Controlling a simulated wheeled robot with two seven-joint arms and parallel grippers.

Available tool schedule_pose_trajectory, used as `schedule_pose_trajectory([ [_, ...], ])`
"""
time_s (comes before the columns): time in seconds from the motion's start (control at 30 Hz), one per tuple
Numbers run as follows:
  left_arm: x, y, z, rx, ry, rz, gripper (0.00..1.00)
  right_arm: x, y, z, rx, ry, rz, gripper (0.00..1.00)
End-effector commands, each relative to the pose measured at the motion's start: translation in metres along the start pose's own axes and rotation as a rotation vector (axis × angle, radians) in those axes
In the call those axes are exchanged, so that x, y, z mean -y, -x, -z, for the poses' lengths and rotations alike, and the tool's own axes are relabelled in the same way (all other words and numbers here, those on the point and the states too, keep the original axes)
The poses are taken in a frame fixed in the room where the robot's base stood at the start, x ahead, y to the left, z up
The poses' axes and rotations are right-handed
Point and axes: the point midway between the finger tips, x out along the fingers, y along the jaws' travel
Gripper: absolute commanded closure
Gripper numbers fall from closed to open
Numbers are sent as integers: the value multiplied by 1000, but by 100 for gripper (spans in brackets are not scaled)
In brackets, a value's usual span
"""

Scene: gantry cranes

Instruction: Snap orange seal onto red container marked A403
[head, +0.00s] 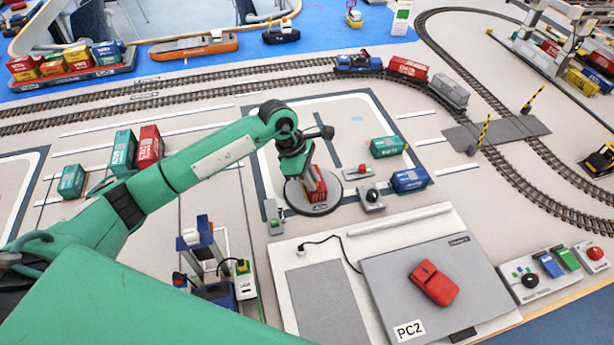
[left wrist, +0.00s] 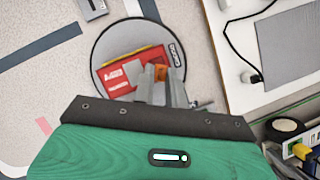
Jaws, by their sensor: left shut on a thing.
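The red container (head: 318,187) lies on a round grey turntable (head: 318,208); it also shows in the left wrist view (left wrist: 118,77), with a white label too small to read. My left gripper (head: 305,172) points down at the container and partly hides it in the head view. In the left wrist view its fingers (left wrist: 161,82) are shut on a small orange seal (left wrist: 160,72) at the right end of the container. I cannot tell whether the seal touches the container. My right gripper is not in view.
Rail tracks run behind.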

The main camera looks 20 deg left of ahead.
Motion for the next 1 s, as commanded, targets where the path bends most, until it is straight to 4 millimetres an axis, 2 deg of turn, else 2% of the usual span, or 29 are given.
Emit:
schedule_pose_trajectory([
  [0.03,0,-12,5,0,0,0,100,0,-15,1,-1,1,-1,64],
  [0.47,0,-12,5,0,0,0,100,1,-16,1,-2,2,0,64],
  [0.5,0,-12,5,0,0,0,79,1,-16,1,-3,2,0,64],
  [0.6,0,-12,5,0,0,0,61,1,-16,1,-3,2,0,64],
  [0.8,0,-12,5,0,0,0,61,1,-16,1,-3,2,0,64],
  [0.9,0,-12,5,0,0,0,42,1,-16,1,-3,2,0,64],
  [1.0,0,-12,5,0,0,0,40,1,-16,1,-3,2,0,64],
])
